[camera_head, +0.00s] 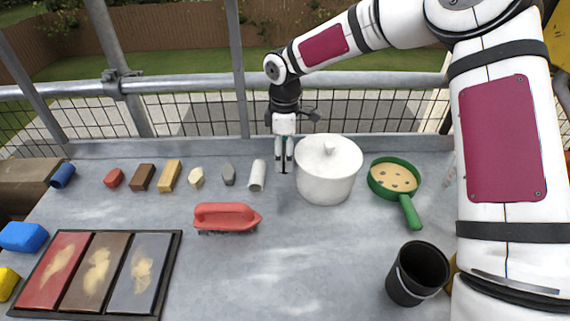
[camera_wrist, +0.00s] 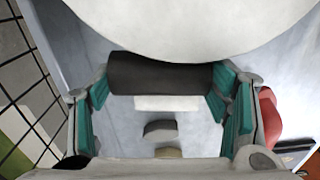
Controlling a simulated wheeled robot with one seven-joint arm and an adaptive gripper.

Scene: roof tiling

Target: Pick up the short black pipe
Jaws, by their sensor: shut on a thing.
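My gripper (camera_head: 284,168) is at the back middle of the work surface, just left of the white lidded pot (camera_head: 326,172), pointing down. In the wrist view its teal finger pads stand at the two ends of a short black pipe (camera_wrist: 158,72), which lies crosswise between them. The gripper is shut on the pipe. In the head view the pipe is too small and too covered by the fingers to make out clearly. I cannot tell whether it still touches the surface.
The pot is close beside my gripper. A white cylinder (camera_head: 257,174) and several small blocks stand in a row to the left. A red brush (camera_head: 226,217) lies in front, a green pan (camera_head: 394,180) and black cup (camera_head: 417,273) at right. The front middle is clear.

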